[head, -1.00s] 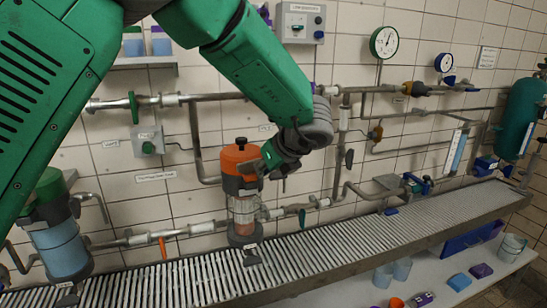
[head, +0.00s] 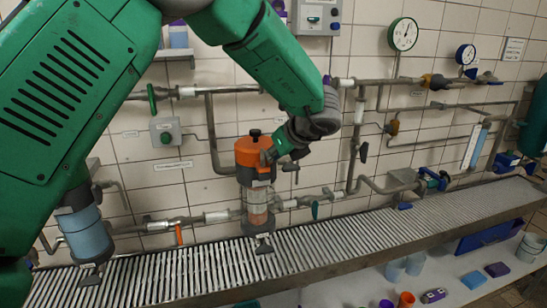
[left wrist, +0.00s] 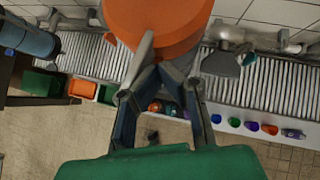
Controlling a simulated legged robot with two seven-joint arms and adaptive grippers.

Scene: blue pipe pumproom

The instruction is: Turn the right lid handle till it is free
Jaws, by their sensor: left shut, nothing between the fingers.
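The orange lid (head: 246,151) with a black knob on top sits on a clear filter housing (head: 257,205) on the lower pipe. It fills the top of the left wrist view (left wrist: 160,22). My left gripper (head: 275,153) is at the right side of the lid in the head view. Its fingers converge just under the lid in the left wrist view (left wrist: 160,78), with nothing seen between them. Whether they touch the handle I cannot tell. My right gripper is not in view.
A slatted metal ledge (head: 350,232) runs below the pipes. An orange valve lever (head: 179,235) and a green valve handle (head: 315,210) flank the housing. A second blue housing (head: 85,235) stands at left. Cups and boxes lie on the lower shelf.

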